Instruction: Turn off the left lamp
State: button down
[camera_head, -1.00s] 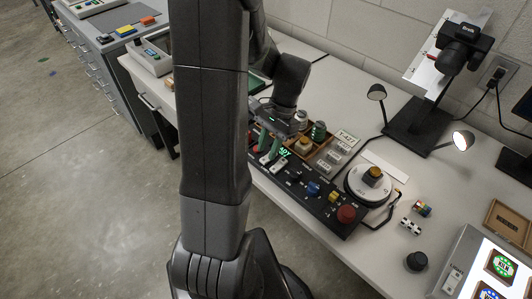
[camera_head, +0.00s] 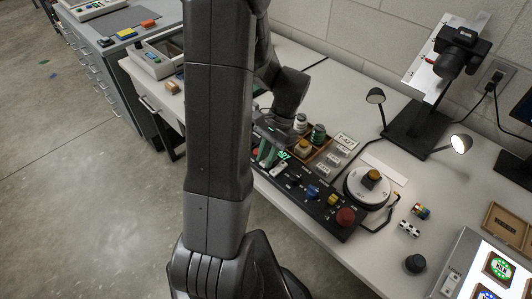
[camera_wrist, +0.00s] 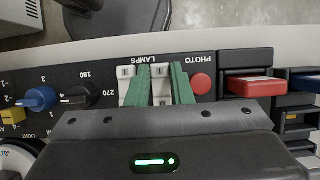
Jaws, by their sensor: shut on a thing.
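The left lamp (camera_head: 376,96) is a small dark lamp with a grey, unlit-looking face. The right lamp (camera_head: 461,144) glows white. The control panel (camera_head: 318,202) has two white switches marked LAMPS. My gripper (camera_head: 268,156) is down at the panel. In the wrist view, where the panel is upside down, the green fingers of my gripper (camera_wrist: 160,88) stand on either side of the left lamp switch (camera_wrist: 160,86) and are shut on it. The right lamp switch (camera_wrist: 126,84) lies just outside one finger, partly hidden by it.
A red photo button (camera_wrist: 200,83) is close beside one finger. A wooden tray (camera_head: 318,153) with jars stands behind the panel. A round dial stand (camera_head: 366,190) is to the right.

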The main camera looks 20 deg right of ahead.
jog(key=shift+d+r+y+p, duration=0.1)
jog(key=shift+d+y+p, duration=0.05)
jog(key=shift+y+p, duration=0.35)
jog(key=c, duration=1.6)
grip_release()
jog(key=shift+o, duration=0.2)
jog(key=v, duration=1.3)
jog(key=shift+w+r+p, duration=0.3)
jog(key=shift+p, duration=0.1)
jog(key=shift+f, duration=0.15)
